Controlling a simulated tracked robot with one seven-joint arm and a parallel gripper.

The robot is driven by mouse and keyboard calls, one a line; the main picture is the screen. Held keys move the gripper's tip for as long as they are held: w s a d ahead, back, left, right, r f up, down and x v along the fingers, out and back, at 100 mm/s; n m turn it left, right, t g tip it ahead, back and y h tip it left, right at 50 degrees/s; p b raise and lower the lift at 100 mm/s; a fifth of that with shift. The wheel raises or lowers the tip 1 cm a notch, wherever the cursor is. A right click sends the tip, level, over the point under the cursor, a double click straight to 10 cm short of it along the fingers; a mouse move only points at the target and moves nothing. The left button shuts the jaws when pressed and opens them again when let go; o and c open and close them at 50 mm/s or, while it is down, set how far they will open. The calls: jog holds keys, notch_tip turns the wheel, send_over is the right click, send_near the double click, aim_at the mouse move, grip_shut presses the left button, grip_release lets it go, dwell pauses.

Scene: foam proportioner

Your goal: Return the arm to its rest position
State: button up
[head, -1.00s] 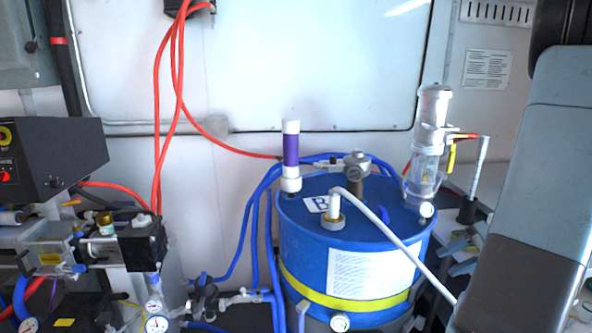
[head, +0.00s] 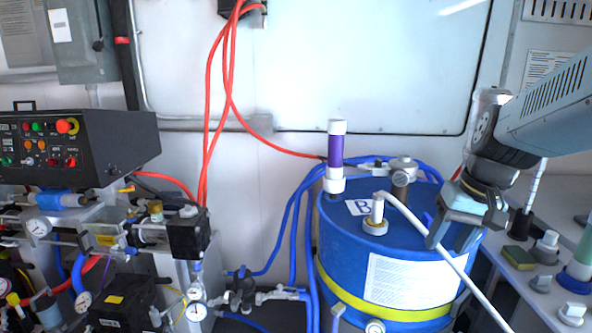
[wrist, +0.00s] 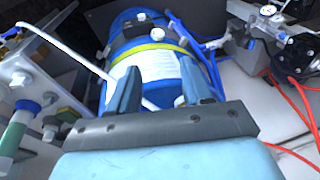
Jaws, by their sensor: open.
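My arm (head: 550,105) reaches in from the right in the head view. My gripper (head: 453,240) points down in front of the right side of a blue drum (head: 340,235), with its jaws apart and nothing visible between them. I cannot tell whether it touches the drum. In the wrist view, the two fingers of my gripper (wrist: 160,88) stand apart, with the drum (wrist: 125,28) and its yellow band beyond them.
A white hose (head: 430,238) runs from the drum's top past my gripper. A purple-and-white cylinder (head: 336,157) stands on the drum. A bench (head: 535,300) with fittings is at right, and a control box (head: 90,142) with pipework at left. Red hoses (head: 213,110) hang on the wall.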

jog(key=s+a+r+n+t+h, duration=0.1)
jog(key=s+a+r+t, duration=0.2)
jog(key=s+a+r, duration=0.1)
jog(key=shift+s+a+r+h, duration=0.2)
jog(key=shift+a+r+h, duration=0.1)
jog(key=shift+r+h, duration=0.15)
dwell(0.7)
